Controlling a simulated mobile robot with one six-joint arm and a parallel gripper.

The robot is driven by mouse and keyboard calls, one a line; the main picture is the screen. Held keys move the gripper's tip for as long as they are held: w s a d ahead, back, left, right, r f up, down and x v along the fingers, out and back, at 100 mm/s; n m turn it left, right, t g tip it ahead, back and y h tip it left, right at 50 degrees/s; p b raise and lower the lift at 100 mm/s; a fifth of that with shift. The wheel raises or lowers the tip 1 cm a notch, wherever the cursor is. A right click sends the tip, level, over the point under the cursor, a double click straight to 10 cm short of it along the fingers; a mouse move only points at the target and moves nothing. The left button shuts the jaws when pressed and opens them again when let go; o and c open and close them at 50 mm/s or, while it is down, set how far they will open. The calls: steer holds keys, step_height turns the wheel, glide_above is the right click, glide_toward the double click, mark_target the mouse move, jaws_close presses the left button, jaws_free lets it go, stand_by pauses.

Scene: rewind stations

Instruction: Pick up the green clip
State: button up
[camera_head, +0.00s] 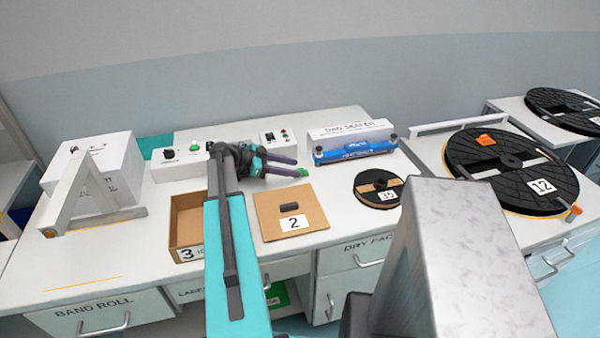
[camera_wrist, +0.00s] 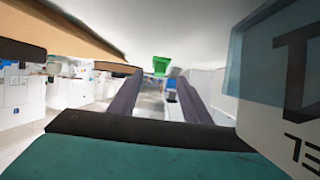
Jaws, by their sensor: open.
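The small green clip (camera_head: 303,172) is at the tips of my gripper's fingers in the head view, left of the blue sealing device. In the wrist view the green clip (camera_wrist: 161,66) appears centred between the two dark fingers, at or just beyond their tips. My gripper (camera_head: 298,167) reaches to the right over the white bench, its fingers apart. In the wrist view my gripper (camera_wrist: 160,78) is open with nothing clamped. I cannot tell what the clip rests on.
The blue sealer with a white top (camera_head: 352,142) stands to the right. A cardboard square (camera_head: 267,231) marked 2 and a cardboard box (camera_head: 187,214) marked 3 lie in front. Black reels (camera_head: 370,176) (camera_head: 470,150) are further right. A large white box (camera_head: 112,165) stands left.

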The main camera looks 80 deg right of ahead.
mark_target(302, 169)
steer(key=shift+p+x, duration=0.9)
steer(key=shift+x, duration=1.4)
steer(key=shift+a, duration=0.1)
jaws_close()
steer(key=shift+r, duration=0.15)
steer(key=shift+r+b, duration=0.8)
steer(key=shift+r, duration=0.45)
steer(key=shift+s+a+r, duration=0.1)
steer(key=shift+a+r, duration=0.05)
steer(key=shift+r, duration=0.2)
steer(key=s+a+b, duration=0.1)
steer(key=s+a, duration=0.2)
steer(key=s+a+r+b, duration=0.1)
steer(key=s+a+b, duration=0.1)
steer(key=s+a, duration=0.2)
steer(key=s+a+b, duration=0.1)
steer(key=s+a, duration=0.2)
steer(key=a, duration=0.1)
steer(key=shift+s+a+r, duration=0.2)
steer(key=shift+s+r, duration=0.05)
steer(key=shift+s, duration=0.15)
